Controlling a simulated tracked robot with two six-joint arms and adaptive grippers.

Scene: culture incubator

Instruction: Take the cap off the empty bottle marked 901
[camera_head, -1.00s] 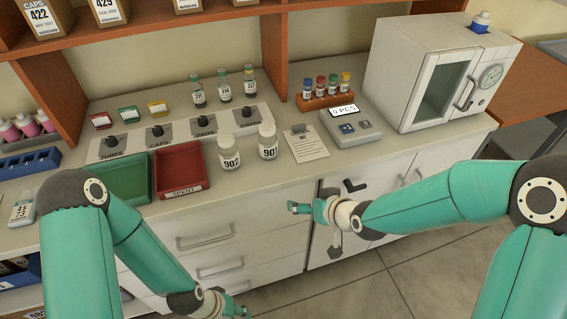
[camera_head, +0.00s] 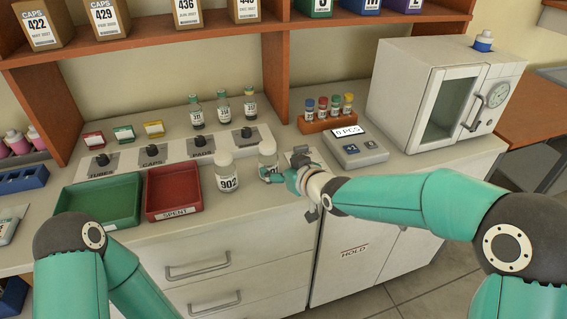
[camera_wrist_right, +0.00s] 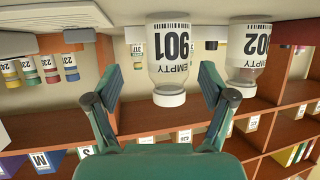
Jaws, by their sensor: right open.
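The bottle marked 901 (camera_wrist_right: 172,55) shows upside down in the right wrist view, labelled EMPTY, with its white cap (camera_wrist_right: 169,97) on. In the head view this bottle (camera_head: 267,153) stands upright on the counter, its label partly hidden by my right gripper (camera_head: 279,176). In the wrist view my right gripper (camera_wrist_right: 157,72) is open, one finger on each side of the bottle, with gaps showing on both sides. My left gripper is outside the head view; only the left arm shows.
A capped bottle marked 902 (camera_head: 227,174) stands close to the left of 901; it also shows in the wrist view (camera_wrist_right: 248,50). A red SPENT tray (camera_head: 174,211) and green tray (camera_head: 72,222) lie farther left. A counting device (camera_head: 355,145) stands to the right.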

